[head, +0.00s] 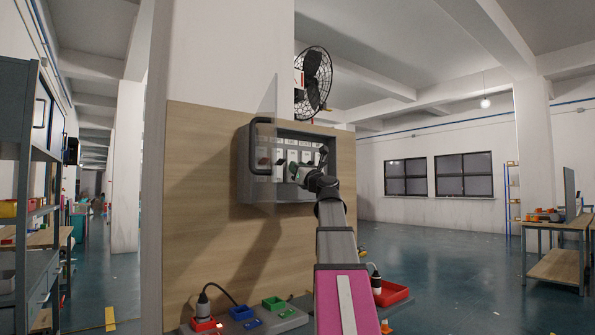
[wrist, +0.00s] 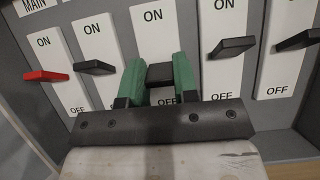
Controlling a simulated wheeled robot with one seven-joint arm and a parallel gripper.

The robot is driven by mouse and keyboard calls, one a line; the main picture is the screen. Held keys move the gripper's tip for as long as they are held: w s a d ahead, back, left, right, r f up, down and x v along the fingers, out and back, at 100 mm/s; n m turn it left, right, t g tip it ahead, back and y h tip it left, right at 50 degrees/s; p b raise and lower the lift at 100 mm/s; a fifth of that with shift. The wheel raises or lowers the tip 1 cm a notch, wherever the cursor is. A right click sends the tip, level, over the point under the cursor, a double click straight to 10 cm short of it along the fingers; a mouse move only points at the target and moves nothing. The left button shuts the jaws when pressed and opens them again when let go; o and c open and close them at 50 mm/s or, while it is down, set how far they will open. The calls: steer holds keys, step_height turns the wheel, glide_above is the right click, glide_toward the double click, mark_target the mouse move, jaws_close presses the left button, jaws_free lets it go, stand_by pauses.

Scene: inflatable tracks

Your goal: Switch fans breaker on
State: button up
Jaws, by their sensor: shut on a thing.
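The grey breaker box (head: 243,165) is mounted on a wooden panel, with its clear door swung open. In the wrist view a red switch (wrist: 46,75) sits leftmost, with several black switches to its right on white ON/OFF plates. My gripper (wrist: 160,75) has its green fingers closed on a black switch (wrist: 160,72), the third from the left, counting the red one. In the head view my gripper (head: 296,172) reaches into the box from the front. The fans label is not readable, and I cannot tell whether the held switch stands at ON or OFF.
The door's dark handle (head: 254,147) sticks out left of my gripper. A black fan (head: 316,80) hangs above the box.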

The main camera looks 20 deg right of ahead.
steer(key=g, duration=0.1)
steer(key=r+g, duration=0.1)
steer(key=g, duration=0.1)
steer(key=g+h, duration=0.1)
steer(key=shift+r+g, duration=0.35)
steer(key=shift+g, duration=0.05)
steer(key=shift+w+r+g+h, duration=0.1)
steer(key=shift+r+g+h, duration=0.1)
steer(key=shift+g, duration=0.4)
steer(key=shift+w+r+g+h, duration=0.1)
steer(key=shift+g+h, duration=0.1)
steer(key=shift+g, duration=0.4)
steer(key=o, duration=0.9)
steer(key=shift+s, duration=0.1)
steer(key=v, duration=1)
steer(key=shift+s+r, duration=0.15)
steer(key=shift+s, duration=0.15)
